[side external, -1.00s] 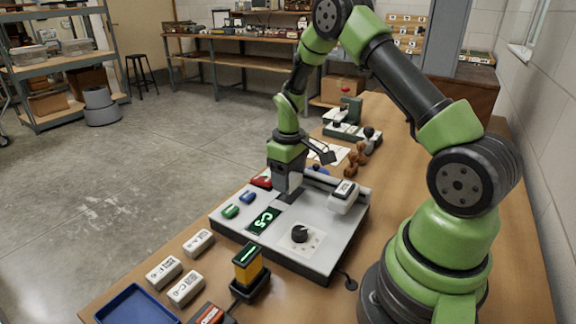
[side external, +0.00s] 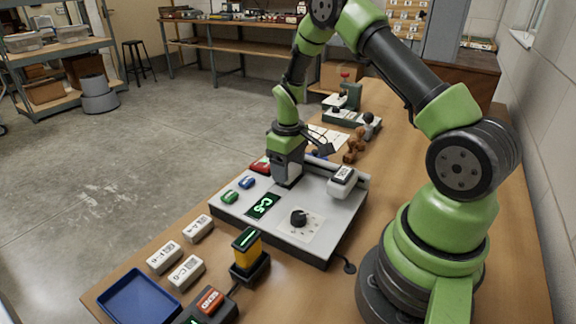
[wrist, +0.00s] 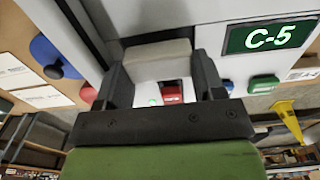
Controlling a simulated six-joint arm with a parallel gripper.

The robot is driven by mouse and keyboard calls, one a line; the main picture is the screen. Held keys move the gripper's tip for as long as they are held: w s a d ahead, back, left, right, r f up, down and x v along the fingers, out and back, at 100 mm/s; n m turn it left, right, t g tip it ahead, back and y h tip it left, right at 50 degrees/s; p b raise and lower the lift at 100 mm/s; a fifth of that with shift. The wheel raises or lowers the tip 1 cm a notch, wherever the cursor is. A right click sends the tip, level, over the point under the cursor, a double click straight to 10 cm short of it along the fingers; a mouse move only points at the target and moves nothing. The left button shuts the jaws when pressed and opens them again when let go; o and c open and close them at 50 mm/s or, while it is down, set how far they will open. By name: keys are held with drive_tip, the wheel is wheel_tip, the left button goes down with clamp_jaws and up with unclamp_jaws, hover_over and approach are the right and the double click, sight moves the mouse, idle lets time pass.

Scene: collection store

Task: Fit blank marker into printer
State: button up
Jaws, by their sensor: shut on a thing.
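The printer (side external: 325,243) is a light grey machine with a green display reading C-5 (side external: 263,206), a black knob (side external: 298,217) and coloured buttons. My gripper (side external: 287,184) is low at its far middle part, fingers pointing down. In the wrist view my gripper (wrist: 158,62) is shut on a plain off-white block, the blank marker (wrist: 158,57), held between the two dark fingers. The printer's top (wrist: 205,10) is close beneath it. The marker's underside is hidden, so I cannot tell how far it is seated. In the side view my fingers hide the marker.
Several labelled white markers (side external: 198,228) lie left of the printer, near a blue tray (side external: 140,298). A yellow-and-black device (side external: 248,257) and a red-button box (side external: 210,302) stand in front. A white labelled block (side external: 343,176) sits on the printer's right side. A brown figure (side external: 355,146) stands behind.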

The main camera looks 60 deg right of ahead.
drive_tip(key=shift+f, duration=0.5)
idle(0.4)
drive_tip(key=o, duration=1)
drive_tip(key=shift+c, duration=0.2)
drive_tip(key=shift+d, duration=0.1)
wheel_tip(320, 180, up, 10)
drive_tip(key=shift+f, duration=0.1)
drive_tip(key=shift+a, duration=0.2)
drive_tip(key=s+a+r+m+t, duration=0.1)
drive_tip(key=s+a+r+t, duration=0.1)
drive_tip(key=a+r, duration=0.5)
drive_tip(key=s+a+r+m+t+y, duration=0.1)
drive_tip(key=s+a+r+t, duration=0.1)
drive_tip(key=s+a+r, duration=0.2)
drive_tip(key=s+a+r+m+t+y, duration=0.1)
drive_tip(key=s+a+r, duration=0.4)
drive_tip(key=s, duration=0.6)
drive_tip(key=shift+r+m+t, duration=0.5)
drive_tip(key=shift+r+t, duration=0.2)
drive_tip(key=shift+t, duration=0.4)
